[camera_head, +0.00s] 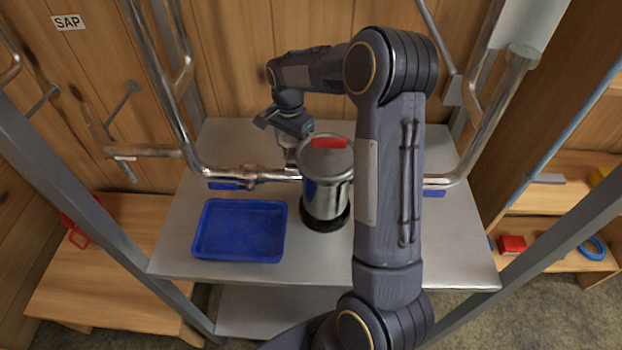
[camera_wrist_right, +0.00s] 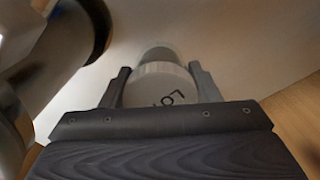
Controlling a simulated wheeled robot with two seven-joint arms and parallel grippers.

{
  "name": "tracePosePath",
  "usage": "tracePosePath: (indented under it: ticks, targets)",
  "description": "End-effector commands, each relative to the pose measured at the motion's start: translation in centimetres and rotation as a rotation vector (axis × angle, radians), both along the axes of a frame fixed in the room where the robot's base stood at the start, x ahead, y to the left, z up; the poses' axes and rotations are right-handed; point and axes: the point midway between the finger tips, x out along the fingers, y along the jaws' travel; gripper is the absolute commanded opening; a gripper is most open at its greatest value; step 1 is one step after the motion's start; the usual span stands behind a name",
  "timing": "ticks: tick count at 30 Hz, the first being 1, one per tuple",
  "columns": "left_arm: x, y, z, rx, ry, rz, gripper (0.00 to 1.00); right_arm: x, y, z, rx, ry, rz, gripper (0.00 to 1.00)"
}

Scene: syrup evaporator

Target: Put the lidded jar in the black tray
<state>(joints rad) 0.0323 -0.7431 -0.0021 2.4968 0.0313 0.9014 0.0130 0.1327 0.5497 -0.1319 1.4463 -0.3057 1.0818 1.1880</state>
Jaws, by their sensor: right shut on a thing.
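My right gripper (camera_head: 288,138) is shut on the lidded jar, behind the steel pot in the head view. In the right wrist view the pale jar (camera_wrist_right: 163,88) sits between the two fingers of my gripper (camera_wrist_right: 160,82), with dark lettering on its near face. In the head view only a small pale part of the jar seems to show below the gripper. Whether the jar touches the table I cannot tell. No black tray can be made out; my arm hides part of the table. My left gripper is not in view.
A steel pot (camera_head: 325,190) with a red-handled lid stands on a dark round base on the metal table (camera_head: 180,245). A blue tray (camera_head: 240,230) lies left of it, empty. Steel pipes (camera_head: 240,175) cross behind. A wooden shelf (camera_head: 560,230) stands at right.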

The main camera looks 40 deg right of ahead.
Motion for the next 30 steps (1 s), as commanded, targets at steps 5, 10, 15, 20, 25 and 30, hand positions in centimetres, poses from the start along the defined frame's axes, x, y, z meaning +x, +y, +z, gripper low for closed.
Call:
tracePosePath:
  ticks: [5,10,15,20,25,30]
  targets:
    - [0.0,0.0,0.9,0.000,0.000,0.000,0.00,-0.1,0.0,-3.1,0.001,0.003,0.001,0.28]
    - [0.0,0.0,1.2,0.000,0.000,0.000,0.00,-0.1,0.1,-4.7,0.001,0.003,0.004,0.28]
    - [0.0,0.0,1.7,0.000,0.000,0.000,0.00,-0.1,0.1,-7.1,0.001,0.003,0.006,0.28]
    - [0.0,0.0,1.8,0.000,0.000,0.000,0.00,0.0,0.1,-7.9,0.000,-0.001,0.004,0.28]
    - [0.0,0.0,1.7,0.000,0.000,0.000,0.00,0.0,0.1,-7.9,0.000,-0.001,0.005,0.28]
    - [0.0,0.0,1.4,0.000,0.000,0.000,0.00,0.0,0.1,-8.3,0.000,0.000,0.006,0.60]
